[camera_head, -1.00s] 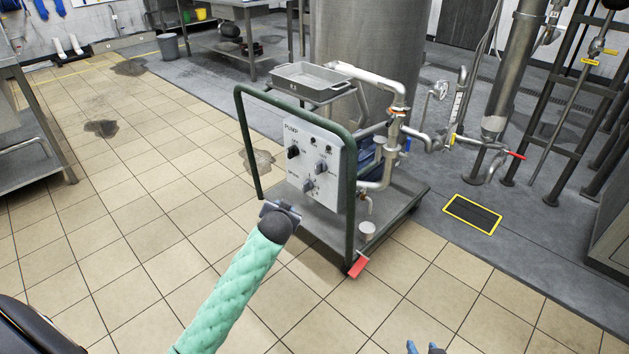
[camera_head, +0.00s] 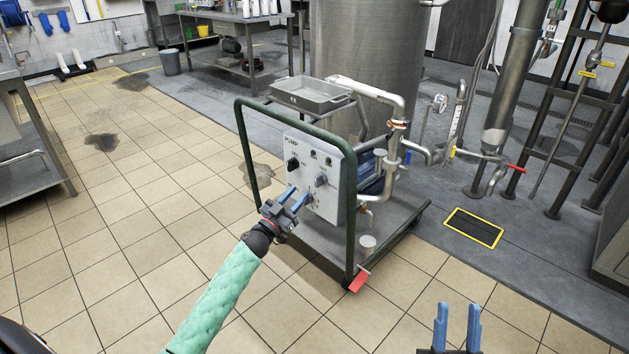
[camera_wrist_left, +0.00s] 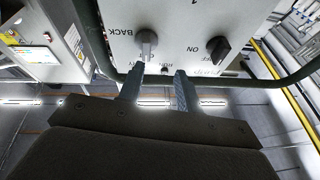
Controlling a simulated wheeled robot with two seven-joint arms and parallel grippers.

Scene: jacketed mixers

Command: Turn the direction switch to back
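The pump's white control panel (camera_head: 318,150) carries a black ON/OFF knob (camera_head: 293,163) at upper left and a grey knob (camera_head: 321,180) to its right. In the left wrist view the panel is upside down, and the grey knob (camera_wrist_left: 146,42) has the word BACK beside it, so I take it as the direction switch. The black knob (camera_wrist_left: 217,48) is right of it there. My left gripper (camera_head: 297,195) is open and empty in front of the panel's lower part; its fingers (camera_wrist_left: 158,88) appear apart from the switch. My right gripper (camera_head: 457,325) is open and empty at the bottom edge.
A green tube frame (camera_head: 240,150) surrounds the panel on the wheeled pump cart (camera_head: 395,232). A grey tray (camera_head: 310,95) sits on top. Pipes with a red-handled valve (camera_head: 517,169) stand to the right. The tiled floor in front is clear.

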